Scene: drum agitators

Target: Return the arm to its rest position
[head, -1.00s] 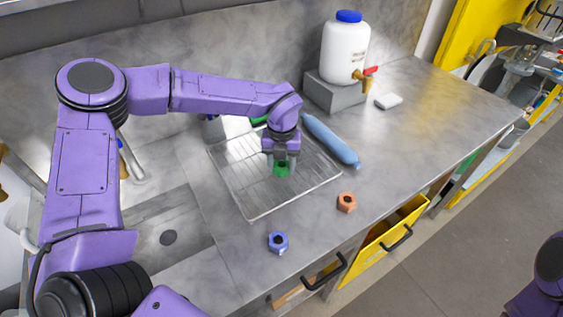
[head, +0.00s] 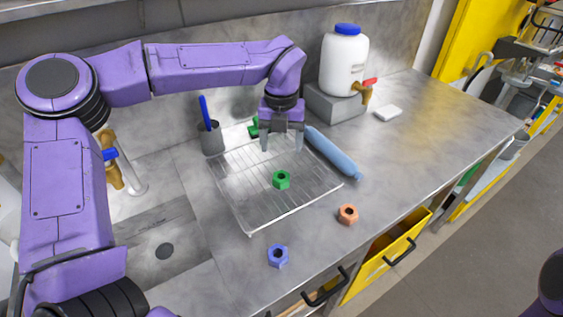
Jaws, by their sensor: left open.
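My left arm (head: 210,66) is purple and reaches in from the left over the counter. My left gripper (head: 282,143) is open and empty, pointing down above the back part of the metal drain tray (head: 250,231). A green hex nut (head: 282,180) lies on the tray, in front of the gripper and apart from it. A bit of my right arm (head: 550,285) shows at the lower right edge; its gripper is out of view.
A blue nut (head: 278,256) and an orange nut (head: 348,214) lie on the counter. A grey cup (head: 212,139), a green item (head: 254,127) and a white jug (head: 344,62) on a block (head: 334,103) stand behind.

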